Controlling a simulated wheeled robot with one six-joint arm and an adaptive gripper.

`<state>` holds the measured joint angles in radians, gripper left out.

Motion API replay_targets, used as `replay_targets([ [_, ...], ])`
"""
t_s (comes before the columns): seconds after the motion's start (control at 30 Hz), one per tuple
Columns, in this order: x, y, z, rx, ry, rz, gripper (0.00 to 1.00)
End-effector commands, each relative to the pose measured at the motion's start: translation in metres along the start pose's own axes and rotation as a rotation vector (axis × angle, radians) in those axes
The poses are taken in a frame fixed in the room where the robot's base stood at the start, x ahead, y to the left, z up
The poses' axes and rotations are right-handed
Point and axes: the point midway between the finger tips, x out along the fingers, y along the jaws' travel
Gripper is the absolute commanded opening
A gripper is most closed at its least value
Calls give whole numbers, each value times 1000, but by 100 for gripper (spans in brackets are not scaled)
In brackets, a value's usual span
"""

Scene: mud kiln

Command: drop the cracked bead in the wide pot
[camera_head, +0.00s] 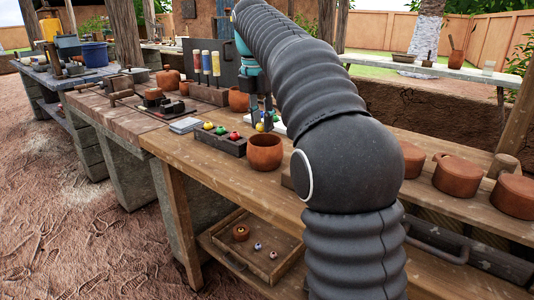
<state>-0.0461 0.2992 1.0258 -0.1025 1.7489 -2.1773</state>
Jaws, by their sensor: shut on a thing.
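My gripper (265,122) points down over the workbench, just behind a round clay pot (265,153) with an open top. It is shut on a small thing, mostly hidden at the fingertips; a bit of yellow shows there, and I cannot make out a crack. Another open clay pot (238,100) stands farther back. A dark tray (232,148) left of the nearer pot holds a yellow bead (208,126), a green bead (221,130) and a red bead (234,136). I cannot tell for sure which pot is the wide one.
Lidded clay pots (458,176) stand at the right of the bench. A rack of coloured tubes (208,94) stands behind the bead tray. A wooden drawer (262,262) below holds small beads and a small clay piece (241,231). My arm hides the bench's middle.

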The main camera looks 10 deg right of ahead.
Motion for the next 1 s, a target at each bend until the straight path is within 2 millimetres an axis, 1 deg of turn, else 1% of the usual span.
replay_targets([
  [0.1,10,-1,-1,2,1,-1,9],
  [0.2,16,-1,-1,3,1,-1,9],
  [0.57,19,0,-2,3,0,0,9],
  [0.6,19,0,-2,3,0,0,34],
  [0.7,19,0,-2,3,0,0,56],
  [1.0,18,0,-2,3,0,0,56],
])
